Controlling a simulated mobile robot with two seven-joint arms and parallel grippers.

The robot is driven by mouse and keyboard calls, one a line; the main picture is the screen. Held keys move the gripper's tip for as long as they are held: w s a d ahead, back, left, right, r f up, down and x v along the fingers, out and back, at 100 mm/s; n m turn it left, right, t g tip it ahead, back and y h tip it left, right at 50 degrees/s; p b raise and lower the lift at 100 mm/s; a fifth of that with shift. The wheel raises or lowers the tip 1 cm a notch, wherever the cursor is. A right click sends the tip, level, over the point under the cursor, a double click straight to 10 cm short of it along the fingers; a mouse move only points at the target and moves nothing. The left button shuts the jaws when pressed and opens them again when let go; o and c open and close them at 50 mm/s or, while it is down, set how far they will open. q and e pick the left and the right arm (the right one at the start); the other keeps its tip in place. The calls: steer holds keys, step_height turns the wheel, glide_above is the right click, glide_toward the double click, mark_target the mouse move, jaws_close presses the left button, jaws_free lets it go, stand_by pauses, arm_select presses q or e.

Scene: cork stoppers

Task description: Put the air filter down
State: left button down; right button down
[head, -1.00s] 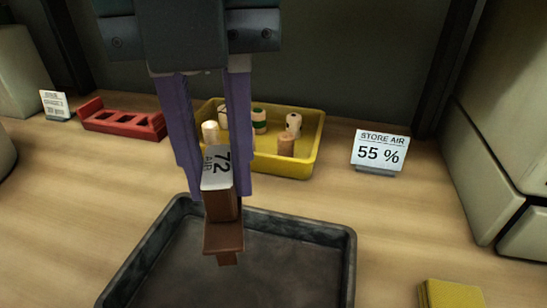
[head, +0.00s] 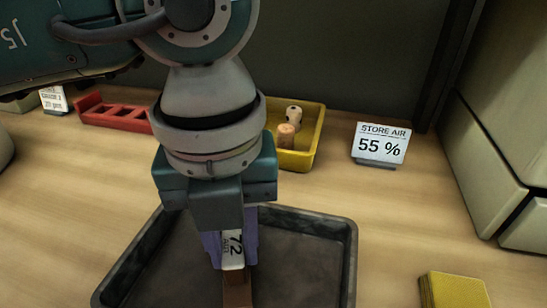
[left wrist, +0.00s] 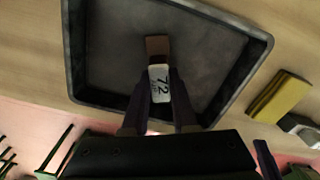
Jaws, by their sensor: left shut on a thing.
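The air filter (head: 237,289) is a brown piece with a white label reading 72. My left gripper (head: 230,254) points down and is shut on its labelled part. The filter is over the dark grey tray (head: 348,255); I cannot tell whether it touches the tray floor. In the left wrist view the filter (left wrist: 158,47) shows between the fingers of my left gripper (left wrist: 161,84), inside the outline of the tray (left wrist: 76,55). My arm hides part of the tray's back and left. My right gripper is not in view.
A yellow bin (head: 296,160) with cork stoppers (head: 286,136) stands behind the tray, partly hidden by my arm. A red rack (head: 115,113) is at the back left. A sign (head: 381,144) reads STORE AIR 55 %. A yellow block (head: 455,291) lies front right. The tray floor right of the filter is clear.

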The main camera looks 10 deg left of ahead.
mark_target(232, 245)
arm_select(q)
steer(key=shift+f, duration=0.25)
steer(key=c, duration=0.7)
jaws_free()
steer(key=shift+r, duration=0.1)
step_height(232, 245, up, 12)
steer(key=p, duration=0.1)
steer(key=shift+r, duration=0.2)
